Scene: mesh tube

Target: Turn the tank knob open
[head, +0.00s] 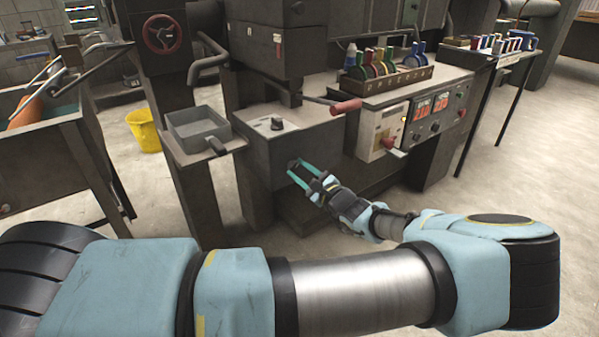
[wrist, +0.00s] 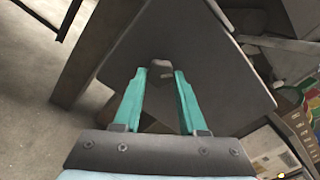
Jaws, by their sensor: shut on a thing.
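The tank (head: 275,148) is a grey metal box on the machine's front, left of the centre in the head view. A small dark tank knob (head: 293,163) sits on its front face. In the wrist view the knob (wrist: 160,68) shows against the flat dark panel, between my fingertips. My gripper (head: 299,172) has two teal fingers and reaches the knob from the lower right. It is shut on the knob; in the wrist view its fingertips (wrist: 160,76) stand on either side of it. The knob's turn angle is hard to tell.
A red-handled lever (head: 346,106) sticks out above the tank. A grey tray (head: 197,128) is at the left, with a yellow bucket (head: 143,130) behind it. A control panel (head: 435,108) stands at the right. The floor in front at the right is clear.

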